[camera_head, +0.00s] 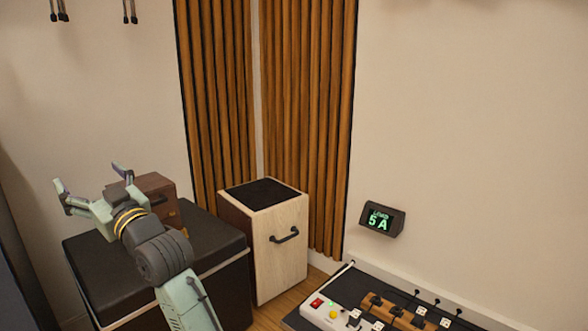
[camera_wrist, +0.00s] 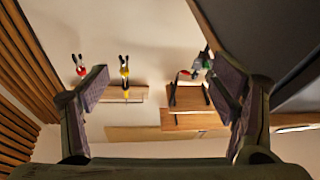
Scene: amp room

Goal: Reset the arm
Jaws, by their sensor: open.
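My gripper (camera_head: 92,181) is at the left in the head view, raised in front of a dark box with a flat black top. Its two fingers are spread wide apart with nothing between them. In the wrist view, my gripper (camera_wrist: 165,90) shows a finger on each side and an empty gap. Through the gap are a pale wall and small wooden shelves (camera_wrist: 195,121). My arm comes up from the bottom of the head view, and its base is out of frame.
The black-topped box (camera_head: 95,262) carries a small brown wooden box (camera_head: 157,186), partly hidden behind my gripper. A pale wooden cabinet (camera_head: 281,250) stands beside it. A power strip (camera_head: 327,313) and plugs lie at lower right, below a "5 A" display (camera_head: 381,219). Slatted panels (camera_head: 305,120) cover the corner.

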